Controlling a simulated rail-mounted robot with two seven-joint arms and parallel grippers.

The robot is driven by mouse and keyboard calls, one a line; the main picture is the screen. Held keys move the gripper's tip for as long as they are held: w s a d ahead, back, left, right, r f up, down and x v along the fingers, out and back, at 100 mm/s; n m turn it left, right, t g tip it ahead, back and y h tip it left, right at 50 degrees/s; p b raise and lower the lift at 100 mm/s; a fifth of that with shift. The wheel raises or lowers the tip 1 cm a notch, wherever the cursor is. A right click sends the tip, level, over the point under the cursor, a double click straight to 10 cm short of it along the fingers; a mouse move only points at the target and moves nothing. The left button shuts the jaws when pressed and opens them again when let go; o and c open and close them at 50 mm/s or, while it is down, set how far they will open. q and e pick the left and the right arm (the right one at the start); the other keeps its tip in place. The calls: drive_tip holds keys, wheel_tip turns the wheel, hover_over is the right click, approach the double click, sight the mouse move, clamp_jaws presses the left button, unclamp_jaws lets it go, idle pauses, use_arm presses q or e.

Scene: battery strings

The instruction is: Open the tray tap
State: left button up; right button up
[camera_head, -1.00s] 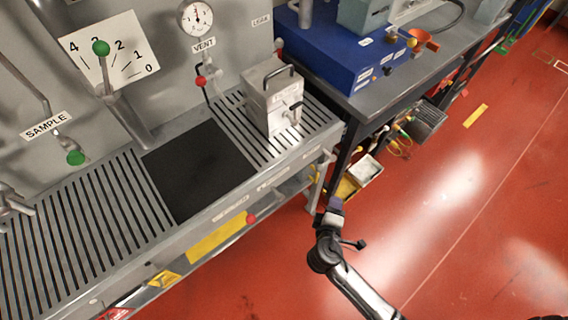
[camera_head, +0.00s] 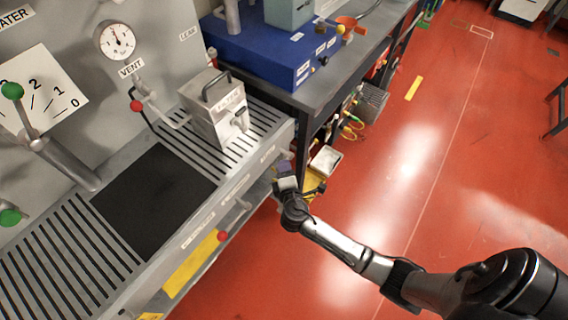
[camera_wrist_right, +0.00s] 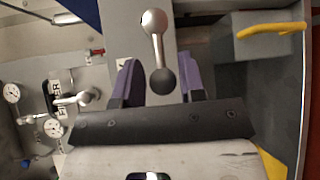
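A lever with a silver upper end and a dark ball (camera_wrist_right: 162,82) shows in the right wrist view, between the two purple fingers of my right gripper (camera_wrist_right: 158,80). The fingers stand apart and do not visibly close on it. I cannot tell for sure that this lever is the tray tap. In the head view my right gripper (camera_head: 284,172) is just off the right front end of the slotted tray bench (camera_head: 262,118). A small red knob (camera_head: 222,236) sits at the bench front, left of and below the gripper. My left gripper is not in view.
A grey metal box (camera_head: 215,105) and a black mat (camera_head: 152,200) are on the bench. A dark table with a blue case (camera_head: 270,50) stands behind the gripper. A white bin (camera_head: 325,160) is below it.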

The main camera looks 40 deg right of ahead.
drive_tip(key=shift+x, duration=1.55)
clamp_jaws()
